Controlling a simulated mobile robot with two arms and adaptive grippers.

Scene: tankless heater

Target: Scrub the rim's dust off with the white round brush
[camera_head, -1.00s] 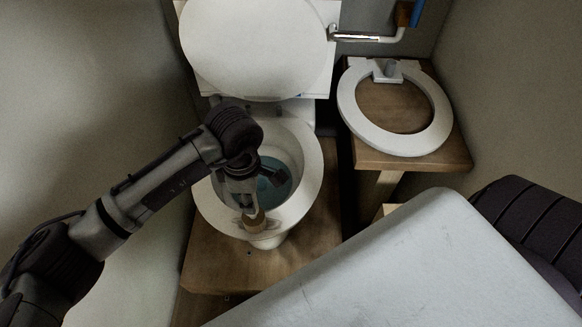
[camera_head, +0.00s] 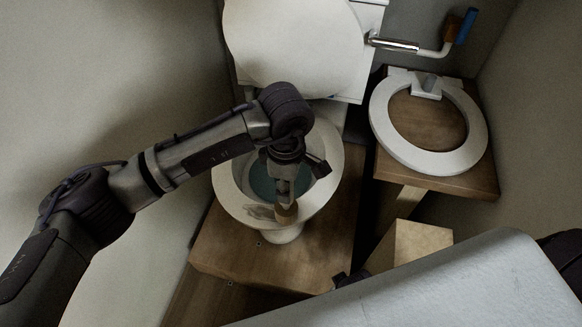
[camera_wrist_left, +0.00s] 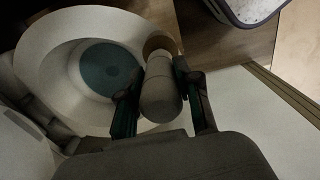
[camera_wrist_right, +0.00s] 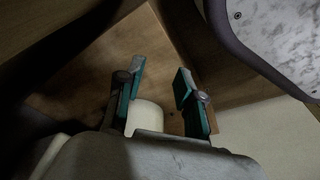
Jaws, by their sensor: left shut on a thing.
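The toilet rim (camera_head: 224,187) is white, around a bowl with blue water (camera_head: 265,182). A dark dust smudge (camera_head: 260,212) lies on its front part, left of the brush. My left gripper (camera_head: 287,190) is shut on the white round brush (camera_wrist_left: 160,92), whose tan head (camera_head: 287,213) is at the rim's front edge; I cannot tell whether it touches. The rim also shows in the left wrist view (camera_wrist_left: 38,48). My right gripper (camera_wrist_right: 162,82) is open in its wrist view, with a white rounded thing (camera_wrist_right: 146,116) low between its fingers.
The raised lid (camera_head: 290,40) stands behind the bowl. A loose toilet seat (camera_head: 385,130) lies on a wooden stand (camera_head: 470,182) at right. A metal bar (camera_head: 395,44) is on the wall. A wooden block (camera_head: 422,242) and wooden platform (camera_head: 225,248) lie in front.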

